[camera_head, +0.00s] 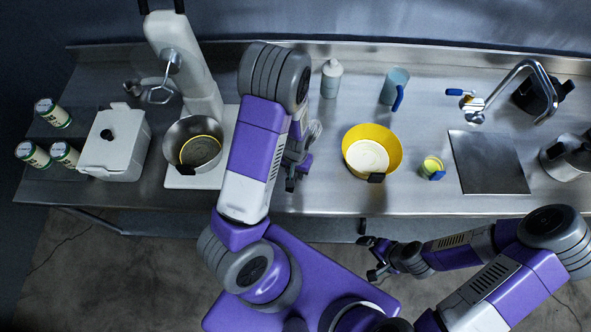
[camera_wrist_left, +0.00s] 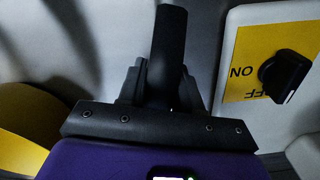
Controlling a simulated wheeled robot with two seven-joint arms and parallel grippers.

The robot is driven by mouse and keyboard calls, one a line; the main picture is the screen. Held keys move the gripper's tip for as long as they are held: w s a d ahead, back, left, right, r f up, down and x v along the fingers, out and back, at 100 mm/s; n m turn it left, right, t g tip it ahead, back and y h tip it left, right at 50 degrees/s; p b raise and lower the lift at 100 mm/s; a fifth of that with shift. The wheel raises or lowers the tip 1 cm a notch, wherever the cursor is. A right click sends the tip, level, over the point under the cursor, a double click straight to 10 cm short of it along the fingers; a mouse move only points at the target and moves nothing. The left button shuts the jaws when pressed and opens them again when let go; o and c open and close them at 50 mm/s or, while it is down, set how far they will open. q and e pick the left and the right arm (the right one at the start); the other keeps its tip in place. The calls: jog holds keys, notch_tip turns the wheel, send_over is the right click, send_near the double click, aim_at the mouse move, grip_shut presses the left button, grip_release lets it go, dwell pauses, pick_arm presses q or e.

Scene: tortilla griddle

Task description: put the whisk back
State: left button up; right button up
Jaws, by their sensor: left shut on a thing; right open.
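My left gripper (camera_head: 297,168) is above the counter between the stand mixer and the yellow bowl. In the left wrist view it is shut on the whisk's black handle (camera_wrist_left: 168,50), which stands up between the two fingers. In the head view, what looks like the whisk's pale wire end (camera_head: 314,131) shows just beyond the gripper; my left arm hides part of this area. I cannot tell whether the whisk touches the counter. My right gripper (camera_head: 374,259) is open and empty, off the front edge of the counter.
The white stand mixer (camera_head: 188,62) holds a steel bowl (camera_head: 180,130); its ON/OFF switch (camera_wrist_left: 285,72) is close in the left wrist view. The yellow bowl (camera_head: 390,143) stands right of my left gripper. A white bottle (camera_head: 331,80) and blue mug (camera_head: 394,86) stand behind.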

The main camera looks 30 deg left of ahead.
pick_arm(q)
jog(key=o, duration=1.1)
notch_tip(320, 180, up, 8)
jog(key=shift+f+p, duration=0.25)
jog(key=shift+p, duration=0.4)
